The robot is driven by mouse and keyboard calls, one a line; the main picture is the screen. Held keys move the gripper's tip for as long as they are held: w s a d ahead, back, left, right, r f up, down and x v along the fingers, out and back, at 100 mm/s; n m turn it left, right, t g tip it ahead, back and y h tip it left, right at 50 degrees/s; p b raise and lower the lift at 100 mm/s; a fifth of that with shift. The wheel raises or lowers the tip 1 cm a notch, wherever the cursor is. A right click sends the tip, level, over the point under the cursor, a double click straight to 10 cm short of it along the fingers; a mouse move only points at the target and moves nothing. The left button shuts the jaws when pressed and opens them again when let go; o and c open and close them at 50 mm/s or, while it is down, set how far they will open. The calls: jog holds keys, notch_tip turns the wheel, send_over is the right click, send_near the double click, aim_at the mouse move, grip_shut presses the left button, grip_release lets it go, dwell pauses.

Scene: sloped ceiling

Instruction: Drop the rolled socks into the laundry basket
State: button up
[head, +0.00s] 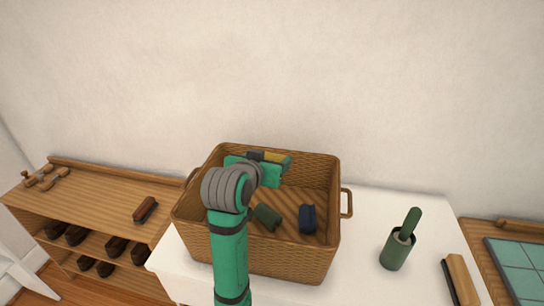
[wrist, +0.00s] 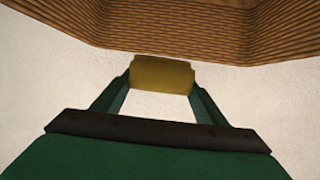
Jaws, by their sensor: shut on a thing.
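My gripper (head: 270,158) is shut on a mustard-yellow roll, the rolled socks (head: 273,157). In the wrist view the socks (wrist: 162,74) sit between the two green fingertips (wrist: 161,84). The brown wicker laundry basket (head: 265,258) stands on a white surface, open at the top. In the head view my gripper and the socks overlap the far part of the basket, near its back rim; their exact height above it is unclear. In the wrist view the basket's wicker (wrist: 175,35) spans the top of the picture. My arm hides part of the basket's left interior.
A dark green roll (head: 267,217) and a dark blue roll (head: 307,219) lie inside the basket. A green holder with a handle (head: 396,248) and a wooden brush (head: 459,280) are to the right. A wooden shoe rack (head: 95,205) stands left. A pale wall is behind.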

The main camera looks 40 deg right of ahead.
jog(key=shift+w, duration=0.1)
jog(key=o, duration=1.1)
jog(key=shift+a, duration=0.2)
jog(key=shift+o, duration=0.2)
jog(key=shift+d, duration=0.15)
jog(key=v, duration=1.1)
jog(key=shift+d, duration=0.1)
